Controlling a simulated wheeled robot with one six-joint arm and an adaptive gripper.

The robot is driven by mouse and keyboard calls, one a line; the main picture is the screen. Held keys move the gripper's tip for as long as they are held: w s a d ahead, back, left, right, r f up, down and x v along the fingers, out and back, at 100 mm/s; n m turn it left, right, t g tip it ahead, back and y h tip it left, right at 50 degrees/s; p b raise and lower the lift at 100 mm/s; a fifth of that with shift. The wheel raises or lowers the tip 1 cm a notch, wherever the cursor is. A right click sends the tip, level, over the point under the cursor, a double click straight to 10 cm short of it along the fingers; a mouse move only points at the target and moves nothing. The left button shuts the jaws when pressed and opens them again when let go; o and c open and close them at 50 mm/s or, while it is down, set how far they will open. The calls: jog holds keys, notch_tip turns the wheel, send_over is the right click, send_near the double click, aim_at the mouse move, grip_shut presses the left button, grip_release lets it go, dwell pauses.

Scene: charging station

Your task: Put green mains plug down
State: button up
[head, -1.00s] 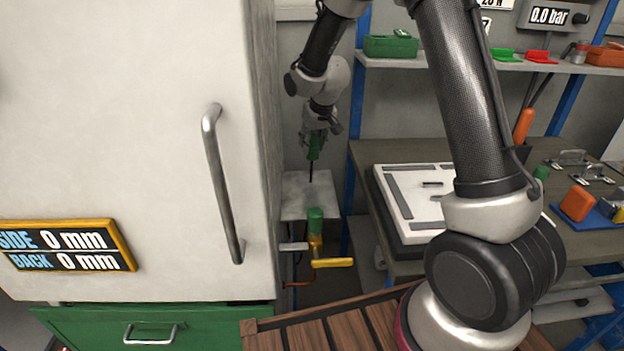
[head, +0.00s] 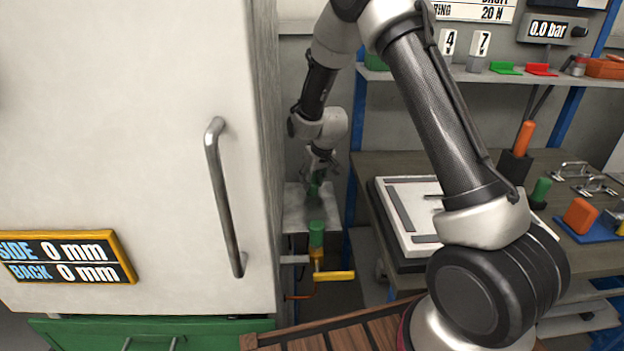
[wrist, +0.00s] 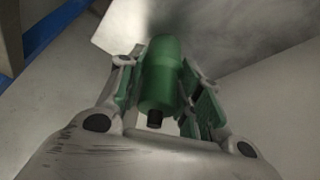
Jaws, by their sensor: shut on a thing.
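My gripper (head: 316,188) is shut on the green mains plug (wrist: 160,75), a rounded green cylinder with a dark end. The plug sits between both fingers in the wrist view. In the head view my gripper is low over a pale grey ledge (head: 294,214), in the gap beside the white cabinet. The plug's lower end is hard to make out there, so I cannot tell whether it touches the ledge.
The white cabinet (head: 120,120) with a vertical handle stands close on the left. A green-topped fitting (head: 316,234) with a yellow lever (head: 334,276) is in front of the ledge. A workbench (head: 380,165) with a white board (head: 412,245) stands to the right.

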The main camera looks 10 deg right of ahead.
jog(key=o, duration=1)
jog(key=shift+o, duration=0.2)
